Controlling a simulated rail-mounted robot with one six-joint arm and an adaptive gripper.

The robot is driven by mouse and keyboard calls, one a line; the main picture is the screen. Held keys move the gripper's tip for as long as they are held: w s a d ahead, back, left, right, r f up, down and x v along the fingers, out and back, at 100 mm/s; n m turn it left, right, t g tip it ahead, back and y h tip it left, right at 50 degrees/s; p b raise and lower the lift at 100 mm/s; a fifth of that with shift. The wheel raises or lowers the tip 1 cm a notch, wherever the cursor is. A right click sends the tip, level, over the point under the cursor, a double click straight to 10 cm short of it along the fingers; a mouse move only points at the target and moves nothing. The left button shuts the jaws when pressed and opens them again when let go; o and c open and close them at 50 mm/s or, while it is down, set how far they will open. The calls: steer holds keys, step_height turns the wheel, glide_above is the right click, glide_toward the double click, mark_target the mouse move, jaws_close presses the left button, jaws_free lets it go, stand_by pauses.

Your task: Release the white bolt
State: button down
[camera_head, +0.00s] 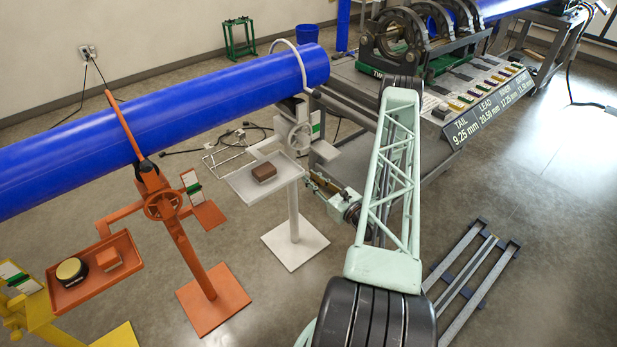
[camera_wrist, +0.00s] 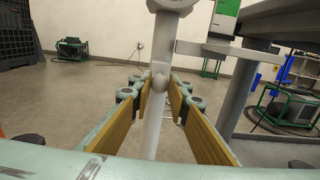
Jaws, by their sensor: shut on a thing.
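The white stand (camera_head: 293,215) stands upright under the blue pipe, with a white handwheel (camera_head: 299,136) and a tray on it. In the wrist view its white post (camera_wrist: 163,45) rises between my fingers. The white bolt (camera_wrist: 158,82) shows as a small rounded white piece on the post, between the fingertips. My gripper (camera_wrist: 160,92) has brown-yellow pads on both sides of it and is shut on it. In the head view my gripper (camera_head: 326,184) is at the right of the white stand, low beside the cart; the bolt cannot be made out there.
The blue pipe (camera_head: 170,115) crosses above the stands. An orange stand (camera_head: 195,262) is at left. The fusion cart (camera_head: 357,92) is behind my arm. A metal rail frame (camera_head: 470,275) lies on the floor at right.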

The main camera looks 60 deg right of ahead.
steer(key=shift+s+a, duration=0.1)
steer(key=c, duration=2.5)
jaws_free()
steer(key=shift+o, duration=0.2)
steer(key=shift+s, duration=0.2)
steer(key=v, duration=1.1)
steer(key=shift+s, duration=0.35)
steer(key=shift+a, duration=0.25)
